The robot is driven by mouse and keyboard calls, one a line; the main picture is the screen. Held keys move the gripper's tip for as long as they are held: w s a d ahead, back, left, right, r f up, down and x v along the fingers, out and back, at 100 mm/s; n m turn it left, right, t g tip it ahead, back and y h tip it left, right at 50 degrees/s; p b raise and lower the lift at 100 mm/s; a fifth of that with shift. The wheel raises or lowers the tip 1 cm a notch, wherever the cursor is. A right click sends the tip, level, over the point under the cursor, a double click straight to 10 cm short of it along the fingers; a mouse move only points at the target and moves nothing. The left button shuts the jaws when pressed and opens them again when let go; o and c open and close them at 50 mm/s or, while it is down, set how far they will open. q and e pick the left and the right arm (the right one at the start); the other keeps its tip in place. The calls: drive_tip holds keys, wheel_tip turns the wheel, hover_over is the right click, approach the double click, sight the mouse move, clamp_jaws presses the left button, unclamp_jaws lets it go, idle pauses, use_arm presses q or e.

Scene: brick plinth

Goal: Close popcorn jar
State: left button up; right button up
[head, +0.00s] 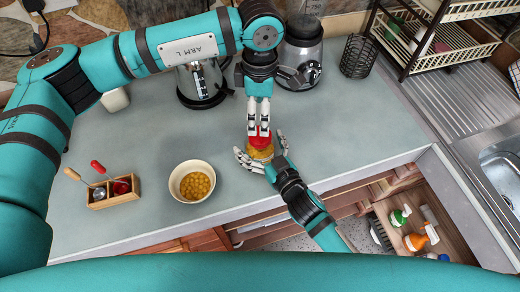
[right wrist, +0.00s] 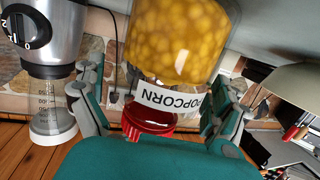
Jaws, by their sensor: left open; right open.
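The popcorn jar (head: 261,153), full of yellow kernels, stands on the counter near its front edge. Its red lid (head: 260,138) is at the jar's top; I cannot tell whether it is fully seated. My left gripper (head: 258,128) points down at the lid, its fingers open and close above or touching it. My right gripper (head: 259,148) is open, with fingers on both sides of the jar. The right wrist view appears upside down; there the jar (right wrist: 178,45) and red lid (right wrist: 150,118) lie between my right fingers. The POPCORN label partly hides where they meet.
A white bowl of yellow kernels (head: 192,181) stands left of the jar. A wooden utensil box (head: 114,190) is farther left. A kettle (head: 201,85) and a blender (head: 301,55) stand behind. An open drawer with bottles (head: 405,225) is at front right.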

sight(260, 148)
drive_tip(key=c, duration=2.1)
use_arm(q)
drive_tip(key=n, duration=0.4)
use_arm(e)
clamp_jaws()
use_arm(q)
drive_tip(key=n, duration=0.4)
drive_tip(key=shift+n, duration=0.4)
drive_tip(key=n, duration=0.9)
drive_tip(key=shift+f, duration=4)
